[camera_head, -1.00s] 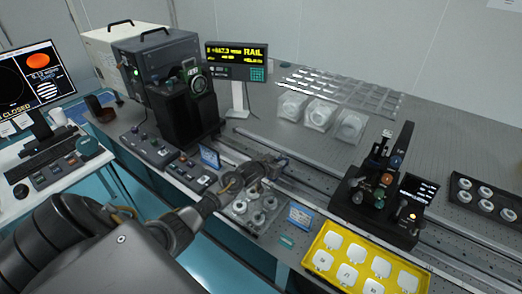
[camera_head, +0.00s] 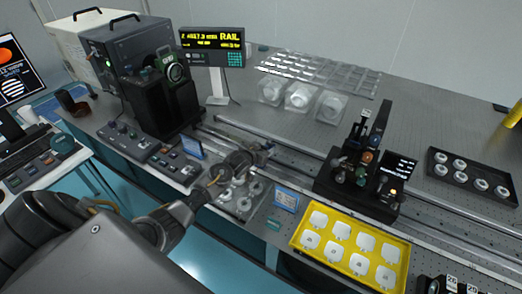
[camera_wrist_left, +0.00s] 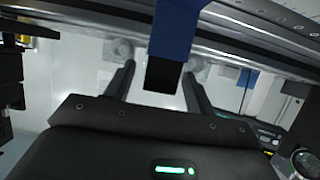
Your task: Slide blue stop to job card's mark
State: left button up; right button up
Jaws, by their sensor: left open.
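My left gripper (camera_head: 258,154) reaches over the near edge of the optical table, at the long rail (camera_head: 300,167). In the left wrist view my left gripper (camera_wrist_left: 158,71) is open, with one dark finger on each side of the blue stop (camera_wrist_left: 178,28). The stop is a blue block with a dark lower end, in front of the metal rail (camera_wrist_left: 75,30). I cannot tell whether the fingers touch it. In the head view the stop is not clearly visible near the gripper. Small blue-and-white cards (camera_head: 286,199) stand along the front edge, too small to read.
A lit readout (camera_head: 212,38) marked RAIL stands behind the rail. A black optics mount (camera_head: 360,175) stands at the rail's right. A clear tray of round parts (camera_head: 243,203) lies below my gripper, with a yellow tray (camera_head: 297,238) to its right. A black device (camera_head: 160,90) stands left.

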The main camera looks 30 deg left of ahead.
pick_arm(q)
jog(key=b+v, duration=0.1)
jog(key=v, duration=0.9)
jog(key=shift+s+r, duration=0.2)
jog(key=shift+s, duration=0.1)
jog(key=shift+d, duration=0.1)
